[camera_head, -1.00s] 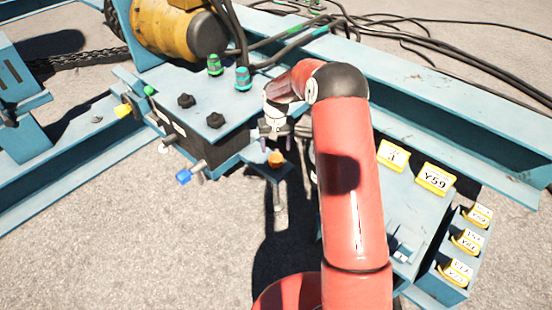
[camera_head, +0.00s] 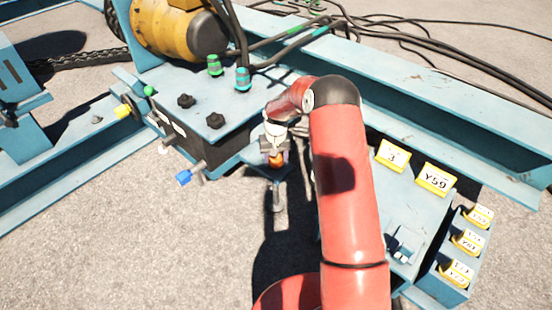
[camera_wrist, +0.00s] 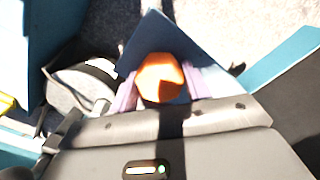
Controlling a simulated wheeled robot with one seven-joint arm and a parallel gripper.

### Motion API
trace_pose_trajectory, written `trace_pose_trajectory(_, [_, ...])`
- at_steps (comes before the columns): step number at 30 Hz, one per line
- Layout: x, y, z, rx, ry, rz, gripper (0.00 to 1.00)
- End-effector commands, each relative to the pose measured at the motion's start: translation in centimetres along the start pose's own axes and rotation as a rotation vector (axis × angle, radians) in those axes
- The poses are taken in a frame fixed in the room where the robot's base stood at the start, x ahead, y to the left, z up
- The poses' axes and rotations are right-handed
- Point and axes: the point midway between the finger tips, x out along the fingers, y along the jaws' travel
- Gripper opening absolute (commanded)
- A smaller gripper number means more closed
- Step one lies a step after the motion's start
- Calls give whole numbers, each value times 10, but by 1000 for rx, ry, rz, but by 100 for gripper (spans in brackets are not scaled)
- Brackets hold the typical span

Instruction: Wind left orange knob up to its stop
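The orange knob (camera_head: 276,162) sits on a small blue bracket (camera_head: 272,174) that sticks out from the blue control box. It is the only orange knob I can make out. My gripper (camera_head: 275,156) is at the knob in the head view and partly covers it. In the wrist view the orange knob (camera_wrist: 160,78) lies between the two pale purple fingers of my gripper (camera_wrist: 161,90). The fingers are apart, one on each side of the knob. I see no clear grip on it; contact is hard to judge.
The control box (camera_head: 200,102) carries black knobs and green and teal cable fittings (camera_head: 242,78). A blue knob (camera_head: 184,177) and a yellow one (camera_head: 122,111) stick out at its side. Labelled blue boxes (camera_head: 405,200) stand at right. Thick black cables run behind.

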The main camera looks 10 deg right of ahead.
Motion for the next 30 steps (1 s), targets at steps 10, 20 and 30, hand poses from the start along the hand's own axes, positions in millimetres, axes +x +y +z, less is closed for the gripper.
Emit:
trace_pose_trajectory(10, [0,0,0,-18,0,0,25])
trace_pose_trajectory(20, [0,0,0,-192,0,0,25])
trace_pose_trajectory(30, [0,0,0,-507,0,-1,25])
